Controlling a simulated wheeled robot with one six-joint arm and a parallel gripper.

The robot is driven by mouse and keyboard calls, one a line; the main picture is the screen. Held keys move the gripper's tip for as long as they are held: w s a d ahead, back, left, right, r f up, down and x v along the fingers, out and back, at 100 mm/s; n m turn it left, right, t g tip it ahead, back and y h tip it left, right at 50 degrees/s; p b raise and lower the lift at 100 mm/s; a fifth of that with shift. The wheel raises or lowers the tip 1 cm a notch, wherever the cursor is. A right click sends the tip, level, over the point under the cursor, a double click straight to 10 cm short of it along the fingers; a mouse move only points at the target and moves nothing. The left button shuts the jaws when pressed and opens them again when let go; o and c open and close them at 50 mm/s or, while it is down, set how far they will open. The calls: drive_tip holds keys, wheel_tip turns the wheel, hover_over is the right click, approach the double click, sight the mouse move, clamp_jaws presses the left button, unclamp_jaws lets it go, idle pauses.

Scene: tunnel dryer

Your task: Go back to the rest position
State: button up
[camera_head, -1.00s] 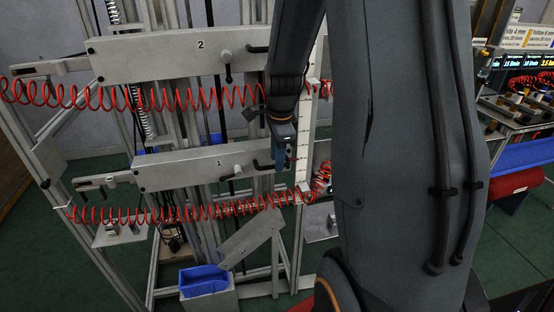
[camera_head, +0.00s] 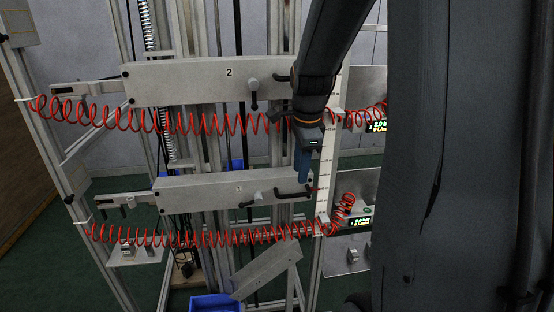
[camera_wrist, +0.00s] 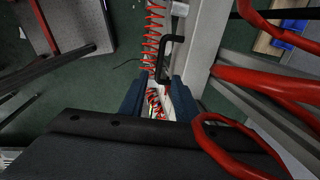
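My gripper (camera_head: 304,172) hangs pointing down in front of the right end of the lower panel marked 1 (camera_head: 215,190), close to its black crank handle (camera_head: 295,193). In the wrist view, my gripper's two blue fingers (camera_wrist: 158,98) stand apart with a gap between them. A black bent handle (camera_wrist: 171,57) reaches to the fingertip end of this gap. I cannot tell whether it touches a finger. Part of a red coil shows through the gap.
The upper panel marked 2 (camera_head: 195,80) is behind my arm. Red coiled hoses (camera_head: 205,238) stretch below both panels, and thick red hose loops (camera_wrist: 265,80) pass close to my wrist. A blue bin (camera_head: 215,303) stands low in front. Green floor shows at left.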

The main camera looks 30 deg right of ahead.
drive_tip(key=s+a+f+n, duration=0.3)
drive_tip(key=s+a+n, duration=0.3)
drive_tip(key=n, duration=0.4)
drive_tip(key=s+a+f+n, duration=0.4)
drive_tip(key=s+a+n, duration=0.3)
drive_tip(key=a+n, duration=0.2)
drive_tip(key=shift+a+f+n+g+y, duration=0.15)
drive_tip(key=shift+a+n+g+y, duration=0.2)
drive_tip(key=shift+n, duration=0.65)
drive_tip(key=shift+d, duration=0.1)
